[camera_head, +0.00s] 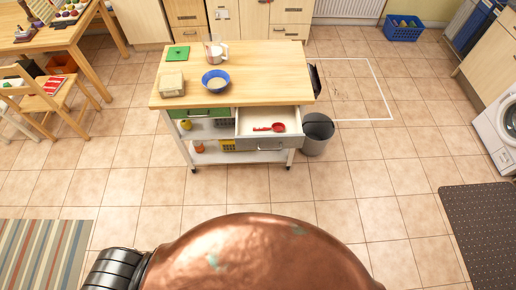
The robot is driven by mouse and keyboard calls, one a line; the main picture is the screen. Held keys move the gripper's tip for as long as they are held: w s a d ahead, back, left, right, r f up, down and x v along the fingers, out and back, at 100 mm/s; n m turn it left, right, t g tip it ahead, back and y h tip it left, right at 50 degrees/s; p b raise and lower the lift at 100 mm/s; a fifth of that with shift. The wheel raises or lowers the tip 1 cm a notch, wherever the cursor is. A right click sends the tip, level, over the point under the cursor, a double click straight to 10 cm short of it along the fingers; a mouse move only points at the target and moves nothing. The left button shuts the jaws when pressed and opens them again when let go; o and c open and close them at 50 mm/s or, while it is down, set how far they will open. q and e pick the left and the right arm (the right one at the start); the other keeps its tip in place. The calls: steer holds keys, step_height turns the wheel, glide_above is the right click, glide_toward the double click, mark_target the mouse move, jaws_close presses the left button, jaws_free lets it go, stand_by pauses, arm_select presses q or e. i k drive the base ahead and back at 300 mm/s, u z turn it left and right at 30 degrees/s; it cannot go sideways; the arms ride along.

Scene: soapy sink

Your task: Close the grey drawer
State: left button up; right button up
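The grey drawer (255,144) is pulled out from the right side of the front of a wooden-topped cart. Its white inside shows from above, and a red scoop (269,127) lies in it. The drawer stands out past the edge of the cart top. A green drawer front (200,113) to its left sits flush under the cart top. Neither of my grippers shows in this view, and nothing of mine touches the drawer.
The cart top (262,62) holds a blue bowl (215,81), a measuring jug, a green square and a pale block. A grey bin (317,133) stands right beside the cart. Tiled floor in front is clear. A table and chair (50,97) stand left, a washing machine (500,125) right.

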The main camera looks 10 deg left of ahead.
mark_target(247, 118)
steer(key=u, duration=0.95)
steer(key=i, duration=0.75)
steer(key=z, duration=0.6)
